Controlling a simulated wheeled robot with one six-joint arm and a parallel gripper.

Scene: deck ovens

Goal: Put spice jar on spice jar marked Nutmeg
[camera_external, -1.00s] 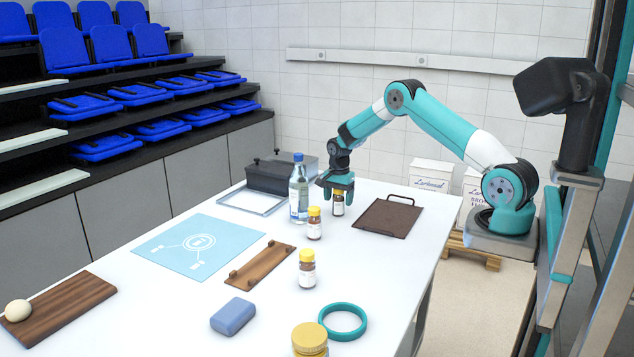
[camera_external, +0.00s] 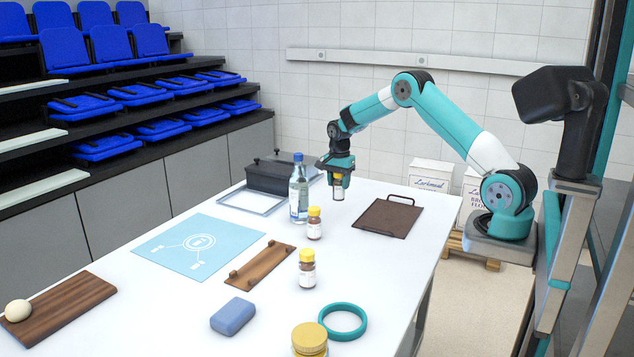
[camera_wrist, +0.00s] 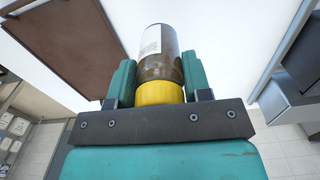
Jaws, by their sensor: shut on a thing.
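My gripper (camera_external: 338,176) is shut on a brown spice jar (camera_external: 337,191) with a white label and holds it upright above the table. In the wrist view the jar (camera_wrist: 162,55) has its yellow cap between the green fingers (camera_wrist: 157,85). A second brown jar with a yellow cap (camera_external: 314,224) stands on the table just in front of the held jar. A third similar jar (camera_external: 307,269) stands nearer the camera. The label writing is too small to read, so I cannot tell which one is marked Nutmeg.
A clear bottle with a blue cap (camera_external: 298,190) stands close to the left of the held jar. A brown tray with a handle (camera_external: 387,218) lies to the right. A wooden rack (camera_external: 262,264), blue block (camera_external: 233,316), teal ring (camera_external: 343,321) and gold-lidded jar (camera_external: 310,338) are nearer the camera.

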